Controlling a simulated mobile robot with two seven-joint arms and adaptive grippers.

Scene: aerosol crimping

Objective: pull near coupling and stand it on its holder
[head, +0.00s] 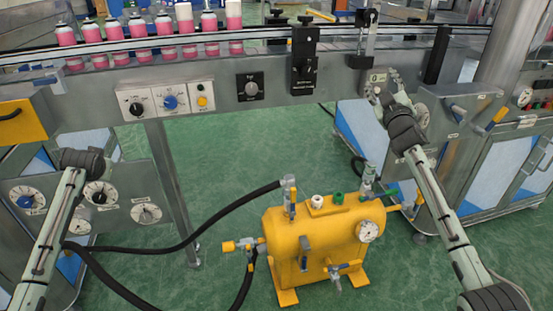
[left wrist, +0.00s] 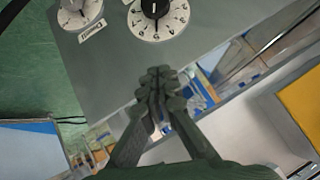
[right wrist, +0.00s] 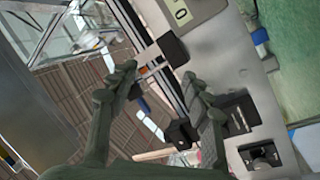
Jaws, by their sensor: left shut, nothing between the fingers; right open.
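A yellow tank (head: 310,245) stands on the green floor at the lower middle of the head view. One black hose ends in an upright metal-and-yellow coupling (head: 290,200) on the tank's top left. A lower yellow coupling (head: 240,245) sticks out at the tank's left side, with a hose close beneath it. I cannot tell which part is the holder. My left gripper (left wrist: 157,78) is shut and empty near a dialed panel, far left of the tank. My right gripper (head: 387,84) is open and empty by the conveyor's front face; its spread fingers show in the right wrist view (right wrist: 160,80).
A conveyor (head: 215,92) with several pink cans crosses the back. A panel of dials (head: 146,213) stands at the left, close to my left arm. Black hoses (head: 180,247) run across the floor there. A grey-and-blue cabinet (head: 480,170) stands at the right. Floor behind the tank is clear.

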